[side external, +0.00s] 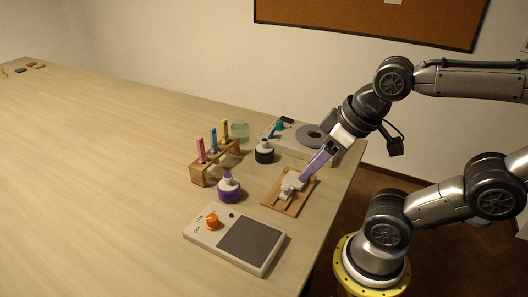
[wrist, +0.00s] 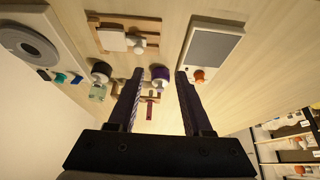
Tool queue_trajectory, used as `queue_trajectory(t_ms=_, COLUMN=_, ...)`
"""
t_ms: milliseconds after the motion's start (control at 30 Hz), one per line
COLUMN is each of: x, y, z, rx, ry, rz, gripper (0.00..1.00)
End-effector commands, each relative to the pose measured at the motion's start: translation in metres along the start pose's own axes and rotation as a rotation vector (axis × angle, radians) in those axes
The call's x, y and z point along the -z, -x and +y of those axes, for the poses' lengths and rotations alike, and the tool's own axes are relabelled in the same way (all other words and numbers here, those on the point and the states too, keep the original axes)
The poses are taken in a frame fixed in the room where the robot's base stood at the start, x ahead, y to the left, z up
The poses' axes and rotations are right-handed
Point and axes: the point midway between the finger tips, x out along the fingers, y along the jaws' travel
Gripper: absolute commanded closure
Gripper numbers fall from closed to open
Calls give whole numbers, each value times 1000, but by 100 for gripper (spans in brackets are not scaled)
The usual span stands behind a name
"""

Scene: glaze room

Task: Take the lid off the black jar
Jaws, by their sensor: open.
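The black jar (side external: 264,156) stands upright on the table, with a white upper part and a small dark knob on top. It also shows in the wrist view (wrist: 101,70), left of my fingers. I cannot tell the height of the fingertips above the table.
The purple jar (side external: 229,194) stands in front of the black jar. A rack (side external: 207,175) with coloured tubes is to its left. Behind are a greenish glass (side external: 241,131) and a grey hotplate (side external: 290,143). A wooden board (side external: 272,199) and an orange-knobbed device (side external: 196,230) lie nearer.

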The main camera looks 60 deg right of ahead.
Motion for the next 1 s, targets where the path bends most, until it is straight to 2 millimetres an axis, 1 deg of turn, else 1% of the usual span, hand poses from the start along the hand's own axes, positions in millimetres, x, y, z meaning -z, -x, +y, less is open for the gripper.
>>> queue_trajectory(t_ms=67, x=0, y=0, z=0, rx=0, ry=0, rz=0, gripper=50)
queue_trajectory(t_ms=167, x=0, y=0, z=0, rx=0, ry=0, rz=0, gripper=34)
queue_trajectory(t_ms=200, x=0, y=0, z=0, rx=0, ry=0, rz=0, gripper=27)
queue_trajectory(t_ms=333, x=0, y=0, z=0, rx=0, ry=0, rz=0, gripper=3)
queue_trajectory(t_ms=600, x=0, y=0, z=0, rx=0, ry=-1, rz=0, gripper=3)
queue_trajectory(t_ms=733, x=0, y=2, z=1, rx=-3, ry=-53, rz=-3, gripper=3)
queue_trajectory(t_ms=767, x=5, y=6, z=1, rx=-6, ry=-78, rz=6, gripper=3)
queue_trajectory(t_ms=800, x=14, y=12, z=3, rx=-12, ry=-114, rz=16, gripper=3)
queue_trajectory(t_ms=867, x=31, y=18, z=7, rx=-27, ry=-174, rz=16, gripper=3)
queue_trajectory(t_ms=967, x=66, y=23, z=19, rx=-67, ry=-296, rz=-1, gripper=3)
queue_trajectory(t_ms=1000, x=81, y=22, z=26, rx=-87, ry=-348, rz=-12, gripper=3)
